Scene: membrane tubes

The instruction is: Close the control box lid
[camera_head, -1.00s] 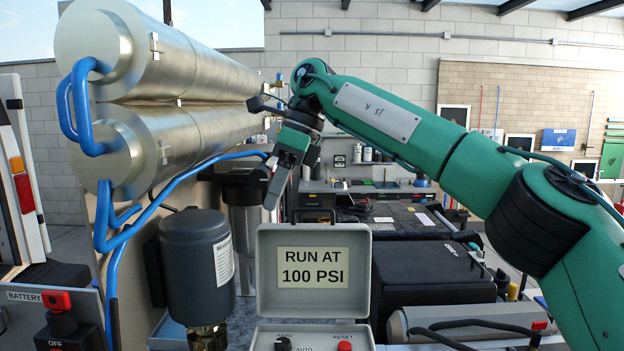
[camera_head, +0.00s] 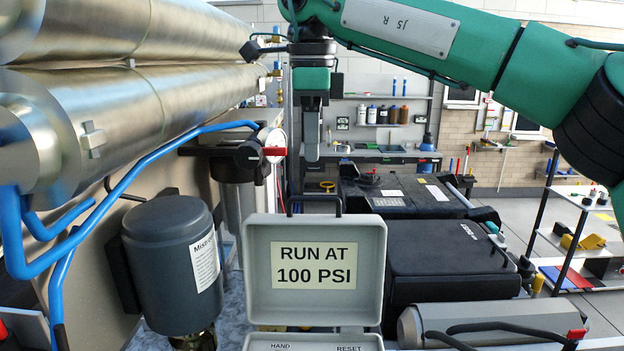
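The grey control box lid (camera_head: 256,270) stands open and upright, with its "RUN AT 100 PSI" label facing me. The control box base (camera_head: 362,343) shows at the bottom edge, with "HAND" and "RESET" markings partly cut off. My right gripper (camera_head: 312,150) hangs fingers-down above and behind the lid, apart from it. It is seen edge-on, so I cannot tell whether its fingers are open or shut. Nothing shows held in it. My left gripper is out of view.
A dark filter canister (camera_head: 170,265) and blue hose (camera_head: 150,170) stand left of the lid, below large metal tubes (camera_head: 120,110). A red-handled valve (camera_head: 272,151) sits above left. Black cases (camera_head: 450,265) and a grey cylinder (camera_head: 490,318) lie to the right.

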